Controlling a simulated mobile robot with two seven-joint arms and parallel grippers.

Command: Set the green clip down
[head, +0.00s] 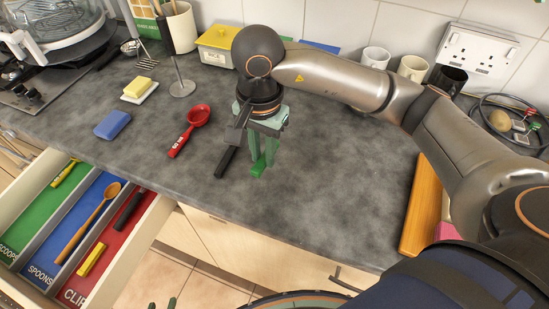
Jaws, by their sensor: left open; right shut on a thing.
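My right gripper (266,158) reaches in from the right and points down over the grey worktop. It is shut on the green clip (259,169), which hangs upright between the fingers with its lower end at or just above the worktop. I cannot tell whether it touches. The fingers hide part of the clip. My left gripper (162,304) shows only its fingertips at the bottom edge, apart and empty.
A black-handled tool (226,162) lies just left of the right gripper, with a red scoop (190,130) further left. An open drawer (150,232) has green, blue and red compartments; the red one holds a yellow clip (91,260). Worktop right of the gripper is clear.

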